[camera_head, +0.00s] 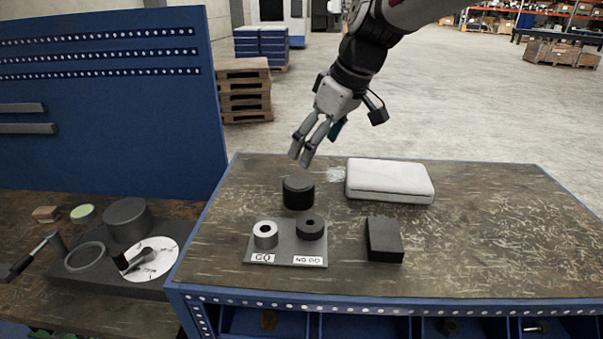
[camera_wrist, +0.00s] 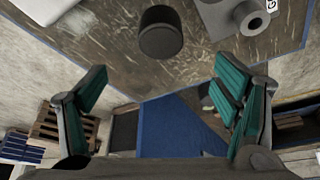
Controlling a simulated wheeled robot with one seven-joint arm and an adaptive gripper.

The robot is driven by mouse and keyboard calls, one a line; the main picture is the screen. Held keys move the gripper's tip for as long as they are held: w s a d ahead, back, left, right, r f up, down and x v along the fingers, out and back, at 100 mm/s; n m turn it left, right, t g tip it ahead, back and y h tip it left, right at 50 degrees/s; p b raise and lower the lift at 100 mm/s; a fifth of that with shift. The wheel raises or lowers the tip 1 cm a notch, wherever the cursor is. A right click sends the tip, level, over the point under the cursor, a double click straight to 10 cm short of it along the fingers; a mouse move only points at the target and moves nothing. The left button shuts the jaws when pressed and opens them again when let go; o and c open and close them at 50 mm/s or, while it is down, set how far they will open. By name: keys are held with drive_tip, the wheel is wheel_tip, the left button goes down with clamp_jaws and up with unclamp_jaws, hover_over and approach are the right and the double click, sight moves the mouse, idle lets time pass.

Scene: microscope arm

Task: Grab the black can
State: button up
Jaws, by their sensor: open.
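The black can (camera_head: 298,193) stands upright on the worn table, behind the grey gauge plate. In the wrist view the black can (camera_wrist: 161,33) is at the top centre, beyond the fingertips. My gripper (camera_head: 304,147) is above the table, a little above and behind the can, with its fingers pointing down. In the wrist view my gripper (camera_wrist: 160,85) has its green-padded fingers spread wide with nothing between them. It is apart from the can.
The grey plate (camera_head: 285,259) holds a white ring (camera_head: 265,235) and a black ring (camera_head: 310,228) just in front of the can. A white case (camera_head: 389,181) lies to the right, and a black block (camera_head: 384,239) front right. The table's right side (camera_head: 500,230) is clear.

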sight(299, 182)
drive_tip(key=x, duration=0.8)
drive_tip(key=shift+f, duration=0.15)
drive_tip(key=shift+p+x, duration=0.7)
drive_tip(key=shift+x, duration=1.9)
drive_tip(key=shift+w, duration=0.1)
drive_tip(key=c, duration=1.4)
